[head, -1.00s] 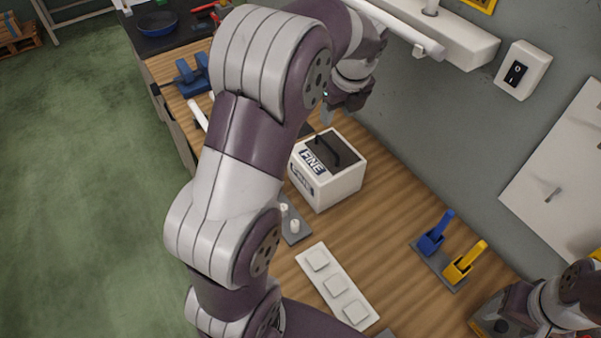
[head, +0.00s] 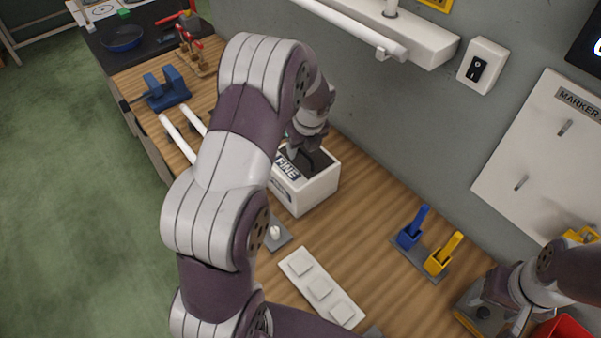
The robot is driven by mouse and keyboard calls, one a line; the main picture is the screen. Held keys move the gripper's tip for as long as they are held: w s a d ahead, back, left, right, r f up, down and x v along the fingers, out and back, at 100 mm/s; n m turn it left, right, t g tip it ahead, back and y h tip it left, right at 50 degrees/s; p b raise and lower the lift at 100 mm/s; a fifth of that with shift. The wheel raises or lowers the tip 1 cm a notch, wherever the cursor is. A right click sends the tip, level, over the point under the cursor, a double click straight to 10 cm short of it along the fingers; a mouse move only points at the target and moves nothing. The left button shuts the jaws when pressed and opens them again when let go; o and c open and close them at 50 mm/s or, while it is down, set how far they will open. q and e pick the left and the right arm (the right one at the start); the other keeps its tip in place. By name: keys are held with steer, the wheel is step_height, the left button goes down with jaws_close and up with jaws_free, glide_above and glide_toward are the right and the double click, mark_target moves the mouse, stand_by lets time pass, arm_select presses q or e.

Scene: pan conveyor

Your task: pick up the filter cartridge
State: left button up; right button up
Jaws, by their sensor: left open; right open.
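The filter cartridge looks to be the white box (head: 318,189) labelled "FINE", with a dark top and a black handle. It stands upright on the wooden bench in the head view. My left gripper (head: 306,160) is open, right above the box's top at the handle. I cannot tell whether the fingers straddle or touch the handle. My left arm hides the box's left part. My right gripper (head: 490,308) is low at the right, over a dark and yellow item, and its fingertips are hard to make out.
A blue lever (head: 411,231) and a yellow lever (head: 441,255) stand right of the box. A white strip with square pads (head: 320,288) lies in front. A red bin (head: 566,329) is at the lower right. A white rail (head: 352,31) runs along the wall above.

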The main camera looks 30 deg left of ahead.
arm_select(q)
steer(key=shift+d, duration=0.1)
jaws_close()
steer(key=shift+r, duration=0.1)
stand_by(1.1)
